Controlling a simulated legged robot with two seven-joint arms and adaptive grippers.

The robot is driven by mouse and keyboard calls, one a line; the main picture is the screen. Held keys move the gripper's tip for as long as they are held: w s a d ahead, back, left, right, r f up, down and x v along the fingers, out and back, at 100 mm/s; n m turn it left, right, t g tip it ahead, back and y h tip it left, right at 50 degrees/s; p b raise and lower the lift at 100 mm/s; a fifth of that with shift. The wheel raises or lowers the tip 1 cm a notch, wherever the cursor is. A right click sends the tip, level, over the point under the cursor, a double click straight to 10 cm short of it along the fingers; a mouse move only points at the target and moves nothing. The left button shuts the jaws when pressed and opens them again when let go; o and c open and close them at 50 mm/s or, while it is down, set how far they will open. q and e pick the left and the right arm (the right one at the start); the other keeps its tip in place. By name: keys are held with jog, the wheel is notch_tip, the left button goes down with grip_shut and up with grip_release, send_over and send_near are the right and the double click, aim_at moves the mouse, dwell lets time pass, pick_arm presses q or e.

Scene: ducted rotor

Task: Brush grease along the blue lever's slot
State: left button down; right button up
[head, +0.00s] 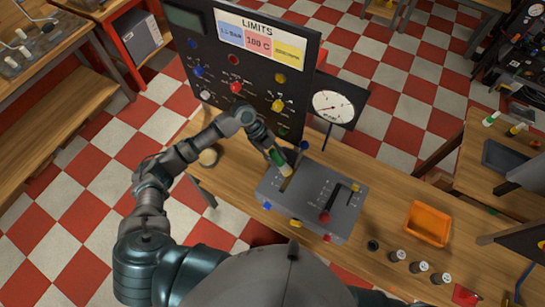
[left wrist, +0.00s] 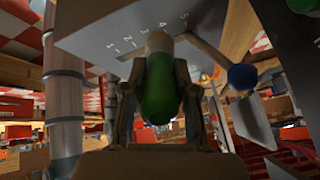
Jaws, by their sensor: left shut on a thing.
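My left gripper (head: 275,154) is shut on the green handle of a brush (head: 286,170), which points down at the grey control box (head: 306,213). The brush's pale end is over the box's left slot, beside the blue lever (head: 303,146), whose knob is at the far end. I cannot tell whether the bristles touch the slot. In the left wrist view, the green handle (left wrist: 160,95) is between the fingers (left wrist: 159,80), and the blue knob (left wrist: 242,77) shows to the right. My right gripper is not in view.
A tall panel (head: 262,85) and a gauge (head: 333,107) stand behind the box. A red knob (head: 324,217) and a yellow knob (head: 356,188) rise from the box. An orange tray (head: 428,224) and several grey cylinders (head: 398,256) are to the right. A round pale item (head: 208,157) is at the left.

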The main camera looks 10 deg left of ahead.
aim_at(285, 164)
pick_arm(q)
jog(key=shift+s+d+r+p, duration=0.1)
jog(key=shift+s+d+p, duration=0.2)
jog(key=shift+d, duration=0.55)
jog(key=shift+s+d+p, duration=0.15)
jog(key=shift+d+p, duration=0.1)
jog(key=shift+d, duration=0.6)
jog(key=shift+w+b, duration=0.4)
jog(key=shift+w, duration=0.4)
jog(key=shift+w+a, duration=0.1)
jog(key=shift+a, duration=0.2)
jog(key=shift+w+a, duration=0.2)
jog(key=shift+a, duration=0.6)
jog(key=shift+w+a, duration=0.2)
jog(key=shift+a, duration=0.55)
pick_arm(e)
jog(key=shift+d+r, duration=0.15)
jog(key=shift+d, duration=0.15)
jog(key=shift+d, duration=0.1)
pick_arm(q)
notch_tip(285, 164, up, 6)
jog(key=p, duration=0.4)
jog(key=shift+p, duration=0.3)
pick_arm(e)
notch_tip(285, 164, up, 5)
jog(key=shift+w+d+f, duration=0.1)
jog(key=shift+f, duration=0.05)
